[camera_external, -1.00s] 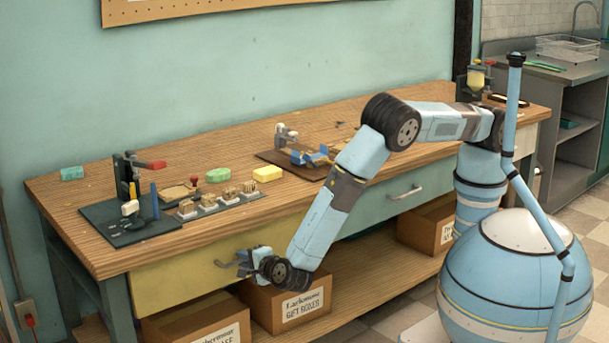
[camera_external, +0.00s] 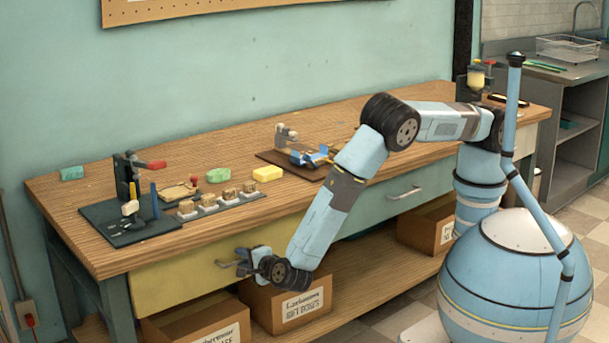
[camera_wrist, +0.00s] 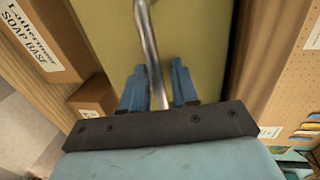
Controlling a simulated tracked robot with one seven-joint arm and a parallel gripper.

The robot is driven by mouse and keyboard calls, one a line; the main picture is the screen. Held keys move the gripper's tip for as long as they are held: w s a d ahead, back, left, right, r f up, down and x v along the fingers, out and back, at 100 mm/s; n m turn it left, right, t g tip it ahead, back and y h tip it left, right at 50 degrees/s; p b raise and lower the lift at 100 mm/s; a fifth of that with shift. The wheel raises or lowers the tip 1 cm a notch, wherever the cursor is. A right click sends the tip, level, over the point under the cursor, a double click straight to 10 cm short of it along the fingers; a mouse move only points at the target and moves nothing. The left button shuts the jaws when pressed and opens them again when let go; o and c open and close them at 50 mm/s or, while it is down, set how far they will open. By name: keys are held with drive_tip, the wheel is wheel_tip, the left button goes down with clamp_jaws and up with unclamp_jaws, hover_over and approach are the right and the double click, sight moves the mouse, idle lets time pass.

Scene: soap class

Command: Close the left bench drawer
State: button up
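The left bench drawer (camera_external: 165,284) has a pale yellow front below the bench top at the left. Whether it stands slightly out or flush is hard to tell. Its metal handle (camera_external: 226,263) is on the front. My gripper (camera_external: 243,261) is at this handle, low in front of the drawer. In the wrist view, the yellow front (camera_wrist: 205,45) fills the middle and the handle bar (camera_wrist: 149,45) runs between the two blue fingers of my gripper (camera_wrist: 158,72). The fingers are apart, one on each side of the bar, with small gaps showing.
The wooden bench top (camera_external: 150,232) carries a dark tool board (camera_external: 105,222), soap bars and stamps. A teal drawer (camera_external: 430,180) lies to the right. Cardboard boxes (camera_external: 290,305) stand on the shelf below the yellow drawer, close under my wrist.

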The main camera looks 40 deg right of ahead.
drive_tip(key=v, duration=1.3)
drive_tip(key=shift+s+f, duration=0.2)
drive_tip(key=shift+s, duration=0.1)
